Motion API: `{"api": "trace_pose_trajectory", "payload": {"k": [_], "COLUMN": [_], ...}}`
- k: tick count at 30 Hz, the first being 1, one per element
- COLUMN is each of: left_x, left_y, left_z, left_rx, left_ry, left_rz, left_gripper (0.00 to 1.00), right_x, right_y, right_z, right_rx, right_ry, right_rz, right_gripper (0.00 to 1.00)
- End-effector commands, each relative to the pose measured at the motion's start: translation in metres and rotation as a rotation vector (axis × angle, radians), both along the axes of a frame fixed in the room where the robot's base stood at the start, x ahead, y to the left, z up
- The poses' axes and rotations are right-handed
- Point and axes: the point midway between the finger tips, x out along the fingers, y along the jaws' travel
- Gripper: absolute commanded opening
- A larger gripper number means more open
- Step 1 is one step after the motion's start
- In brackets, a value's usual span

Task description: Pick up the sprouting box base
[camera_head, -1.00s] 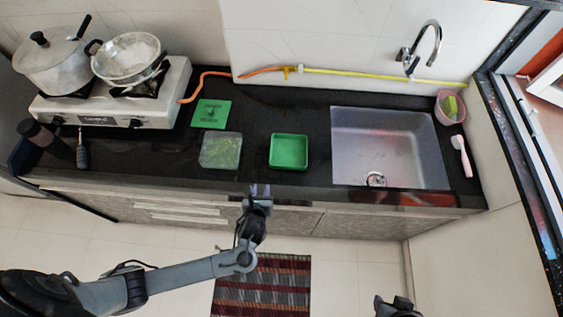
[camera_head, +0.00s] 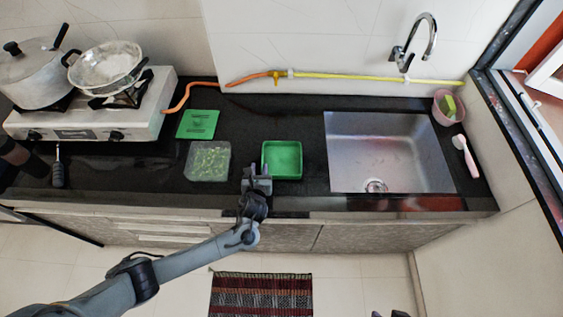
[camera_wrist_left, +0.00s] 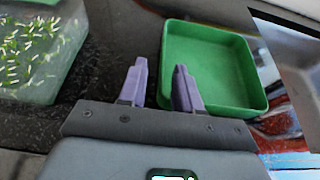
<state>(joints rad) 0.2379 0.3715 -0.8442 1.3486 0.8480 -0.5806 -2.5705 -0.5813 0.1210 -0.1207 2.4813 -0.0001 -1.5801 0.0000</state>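The sprouting box base is an open, empty green square tray (camera_head: 283,160) standing on the black counter, left of the sink. It also shows in the left wrist view (camera_wrist_left: 212,62). My left gripper (camera_head: 257,172) is at its near left corner. In the left wrist view the purple fingers (camera_wrist_left: 160,80) are apart with nothing between them; the right finger covers part of the base's near left side. I cannot tell whether they touch. A dark piece of my right arm just shows at the bottom edge of the head view; its fingers cannot be made out.
A clear box with green sprouts (camera_head: 208,161) stands close left of the base. A flat green lid (camera_head: 198,124) lies behind it. The stove (camera_head: 95,115) is at the left, the sink (camera_head: 390,150) at the right. The counter behind the base is clear.

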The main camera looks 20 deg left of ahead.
Motion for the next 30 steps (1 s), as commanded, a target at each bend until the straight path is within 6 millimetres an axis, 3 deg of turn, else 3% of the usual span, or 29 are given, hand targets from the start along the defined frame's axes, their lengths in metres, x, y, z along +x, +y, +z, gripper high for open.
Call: {"api": "trace_pose_trajectory", "payload": {"k": [12, 21, 28, 30], "left_x": [0.040, 0.043, 0.043, 0.043], "left_y": [0.012, 0.012, 0.013, 0.012], "left_z": [-0.020, -0.020, -0.021, -0.021], "left_rx": [0.000, -0.001, 0.000, 0.000], "left_ry": [0.000, 0.001, 0.001, 0.001], "left_rz": [0.002, -0.001, 0.000, 0.000], "left_gripper": [0.33, 0.33, 0.00, 0.00], "right_x": [0.001, 0.001, 0.001, 0.001], "right_y": [-0.002, 0.000, 0.001, 0.001], "right_z": [-0.017, -0.017, -0.017, -0.017], "right_rx": [-0.006, 0.002, 0.005, 0.005], "right_ry": [-0.001, -0.001, 0.000, 0.000], "right_rz": [0.002, -0.003, -0.005, -0.005], "right_gripper": [0.43, 0.43, 0.43, 0.43]}}
